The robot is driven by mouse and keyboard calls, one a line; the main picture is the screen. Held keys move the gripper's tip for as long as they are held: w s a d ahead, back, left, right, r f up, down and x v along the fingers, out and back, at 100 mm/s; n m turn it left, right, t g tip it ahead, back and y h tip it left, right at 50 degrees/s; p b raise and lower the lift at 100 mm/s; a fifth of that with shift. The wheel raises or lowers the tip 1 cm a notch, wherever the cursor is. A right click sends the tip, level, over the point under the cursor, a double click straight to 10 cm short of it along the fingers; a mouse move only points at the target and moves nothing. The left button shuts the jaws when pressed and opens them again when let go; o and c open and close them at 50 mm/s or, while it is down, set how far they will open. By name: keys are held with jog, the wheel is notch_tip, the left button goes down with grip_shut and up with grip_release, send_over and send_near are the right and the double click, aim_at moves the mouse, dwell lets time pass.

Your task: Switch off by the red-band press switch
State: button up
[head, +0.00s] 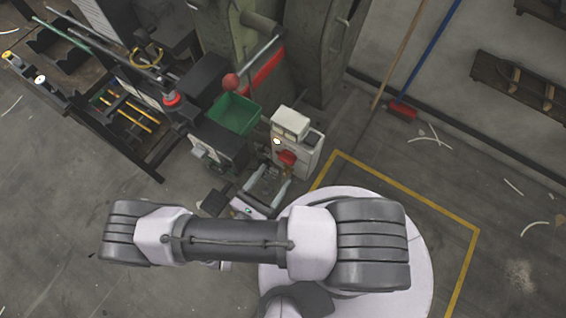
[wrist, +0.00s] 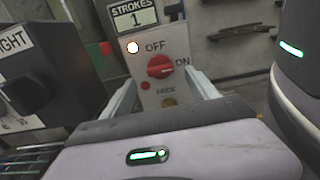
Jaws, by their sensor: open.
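The red rotary switch (wrist: 160,67) sits on a light grey box (wrist: 172,98) between the labels OFF, upper left, and ON, right. Its handle lies roughly sideways, towards ON. A white lamp (wrist: 132,47) beside OFF looks lit. In the head view the switch (head: 287,157) is on the front of the box below the press with the red band (head: 262,73). My gripper (head: 270,177) is open just in front of the box. In the wrist view the gripper's fingers (wrist: 162,82) stand either side of the switch, with nothing between them. Whether a finger touches the box is unclear.
A dark box (wrist: 45,70) lettered RIGHT stands left of the fingers. A STROKES counter (wrist: 135,16) is above the switch. A green bin (head: 235,113) and a red ball-ended lever (head: 231,82) are close by. Yellow-lined floor (head: 475,232) lies to the right.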

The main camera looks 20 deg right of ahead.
aim_at(285, 162)
jog(key=b+x, duration=0.1)
jog(key=x, duration=0.5)
jog(key=shift+c, duration=0.4)
jog(key=c, duration=1.3)
